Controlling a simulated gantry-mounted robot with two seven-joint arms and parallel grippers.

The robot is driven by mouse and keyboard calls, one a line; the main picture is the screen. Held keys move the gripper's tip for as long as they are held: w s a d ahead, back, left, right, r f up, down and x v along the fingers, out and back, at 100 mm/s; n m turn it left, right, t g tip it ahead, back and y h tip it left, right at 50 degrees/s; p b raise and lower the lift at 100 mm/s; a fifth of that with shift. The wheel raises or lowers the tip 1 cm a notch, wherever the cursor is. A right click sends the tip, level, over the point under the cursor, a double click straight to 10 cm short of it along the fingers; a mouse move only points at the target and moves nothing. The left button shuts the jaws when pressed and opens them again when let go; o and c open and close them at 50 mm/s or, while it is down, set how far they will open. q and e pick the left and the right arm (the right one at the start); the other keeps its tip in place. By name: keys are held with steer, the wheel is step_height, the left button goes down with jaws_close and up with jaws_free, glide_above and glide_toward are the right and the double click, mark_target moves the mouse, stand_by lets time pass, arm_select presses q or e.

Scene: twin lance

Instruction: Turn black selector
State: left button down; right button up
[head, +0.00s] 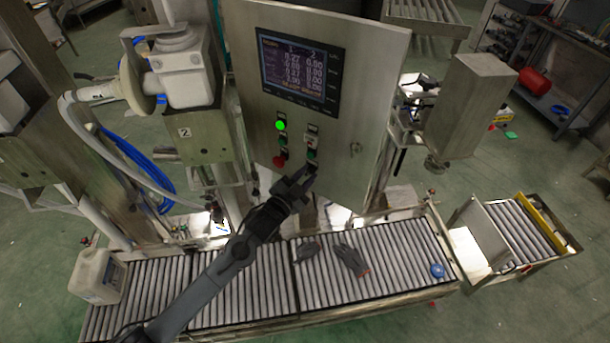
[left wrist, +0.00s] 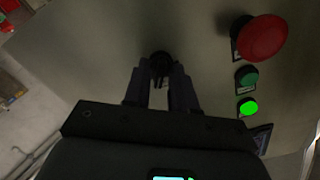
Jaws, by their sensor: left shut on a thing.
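The black selector (left wrist: 160,60) sits on the grey steel panel, between my fingertips in the left wrist view. My left gripper (head: 308,172) reaches up to the lower right of the button group, and its fingers hide most of the selector in the head view. In the left wrist view my left gripper (left wrist: 161,75) is shut on the selector, one finger on each side. The angle of the selector's handle is too dark to tell. My right gripper is not in view.
The control panel (head: 365,100) carries a screen (head: 299,70), a lit green button (head: 281,125) and a red button (head: 279,161). A key lock (head: 356,149) sits to the right. Below runs a roller conveyor (head: 400,250) with dark items (head: 350,260) and a blue cap (head: 437,270). A white canister (head: 98,277) stands left.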

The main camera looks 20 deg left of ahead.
arm_select(q)
steer(key=shift+f+m, duration=0.1)
steer(key=shift+m, duration=0.9)
steer(key=c, duration=1.2)
jaws_free()
steer(key=shift+s, duration=0.1)
steer(key=v, duration=1)
steer(key=shift+s+a, duration=0.1)
steer(key=shift+s, duration=0.2)
